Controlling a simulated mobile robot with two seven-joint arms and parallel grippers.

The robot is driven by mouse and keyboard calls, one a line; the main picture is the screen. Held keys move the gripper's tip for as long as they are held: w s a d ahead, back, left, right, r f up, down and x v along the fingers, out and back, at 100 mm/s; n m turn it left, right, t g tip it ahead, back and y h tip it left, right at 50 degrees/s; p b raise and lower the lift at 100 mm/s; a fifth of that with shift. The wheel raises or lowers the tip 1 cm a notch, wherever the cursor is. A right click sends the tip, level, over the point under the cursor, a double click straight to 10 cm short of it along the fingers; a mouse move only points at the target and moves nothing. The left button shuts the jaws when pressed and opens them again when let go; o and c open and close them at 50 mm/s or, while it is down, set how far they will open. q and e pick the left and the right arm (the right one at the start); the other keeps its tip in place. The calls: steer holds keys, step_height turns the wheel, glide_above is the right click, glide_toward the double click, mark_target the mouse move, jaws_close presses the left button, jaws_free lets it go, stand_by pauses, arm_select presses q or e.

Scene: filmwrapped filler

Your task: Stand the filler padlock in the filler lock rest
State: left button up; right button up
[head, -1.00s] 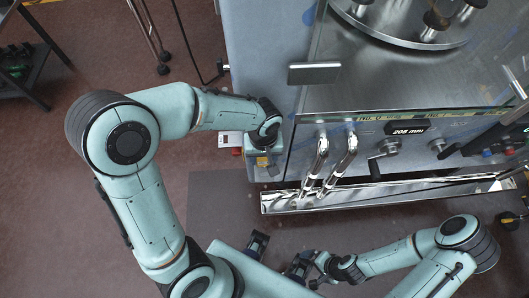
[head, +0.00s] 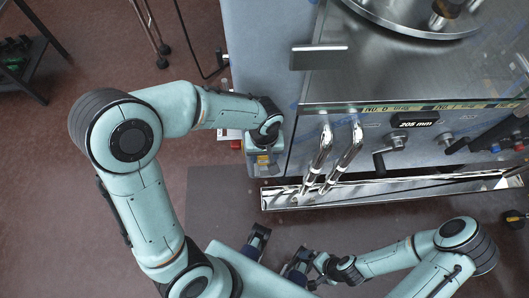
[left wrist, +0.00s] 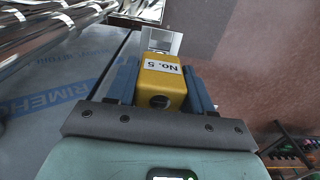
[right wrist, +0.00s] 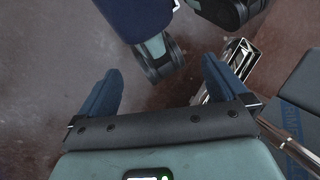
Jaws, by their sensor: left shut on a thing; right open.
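The yellow filler padlock, with a white "No. 5" label, shows in the left wrist view (left wrist: 160,88). My left gripper (head: 263,168) is shut on it, one blue finger on each side. In the head view the gripper hangs beside the machine's left front corner, pointing down, and mostly hides the padlock. A pale plate (left wrist: 161,40) shows just beyond the padlock; I cannot tell whether it belongs to the filler lock rest, and I cannot pick out the rest for certain. My right gripper (right wrist: 160,78) is open and empty, low at the front.
A dark shelf (head: 30,65) stands far left.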

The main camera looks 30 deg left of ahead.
arm_select(q)
steer(key=shift+f+b, duration=0.4)
steer(key=shift+f, duration=0.25)
steer(key=shift+f+b, duration=1.75)
steer(key=shift+f, duration=0.35)
arm_select(e)
steer(key=shift+t, duration=0.4)
steer(key=shift+w+f, duration=0.2)
steer(key=shift+f, duration=0.45)
steer(key=shift+w+f, duration=0.25)
steer(key=shift+f, duration=0.4)
steer(key=shift+w+f, duration=0.2)
steer(key=shift+f, duration=0.45)
arm_select(q)
steer(key=shift+f, duration=0.3)
arm_select(e)
steer(key=shift+f, duration=0.25)
arm_select(q)
steer(key=o, duration=1.2)
